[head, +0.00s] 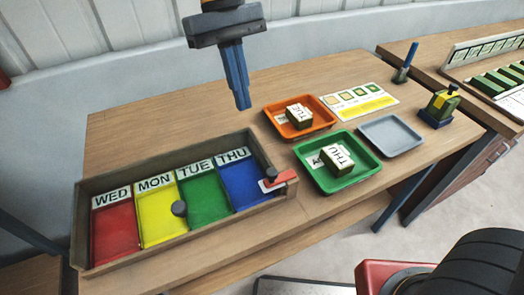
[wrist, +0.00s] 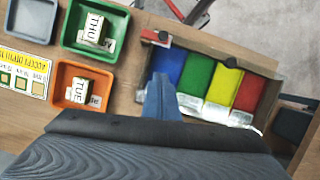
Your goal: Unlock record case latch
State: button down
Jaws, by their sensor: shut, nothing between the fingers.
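The record case (head: 75,225) is a long wooden tray with coloured sections marked WED, MON, TUE and THU. It also shows in the wrist view (wrist: 275,68). A red and white latch piece (head: 275,184) with a dark knob sits at its front right corner; its red part shows in the wrist view (wrist: 149,36). Another dark round knob (head: 179,208) stands at the front edge by the yellow section. My gripper (head: 242,106) is shut and empty, its blue fingers pointing down above the table behind the case's right end. The fingers show in the wrist view (wrist: 160,98).
An orange tray (head: 327,123) and a green tray (head: 372,163) each hold a labelled block. A grey tray (head: 392,136) looks empty. A printed card (head: 385,93), a stamp-like yellow and blue device (head: 440,107) and a blue-handled tool (head: 408,62) are farther right.

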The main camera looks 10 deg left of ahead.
jog(key=p, duration=0.2)
send_near(280, 174)
jog(key=a+f, duration=0.1)
jog(key=a, duration=0.1)
jog(key=w+a+f, duration=0.1)
jog(key=a+f, duration=0.1)
jog(key=shift+a+f, duration=0.1)
jog(key=shift+f, duration=0.05)
jog(key=shift+s+d+p, duration=0.65)
jog(key=shift+s+d, duration=0.2)
jog(key=shift+s, duration=0.1)
jog(key=shift+s+d+f, duration=0.15)
jog(key=shift+s+d, duration=0.2)
jog(key=shift+s, duration=0.05)
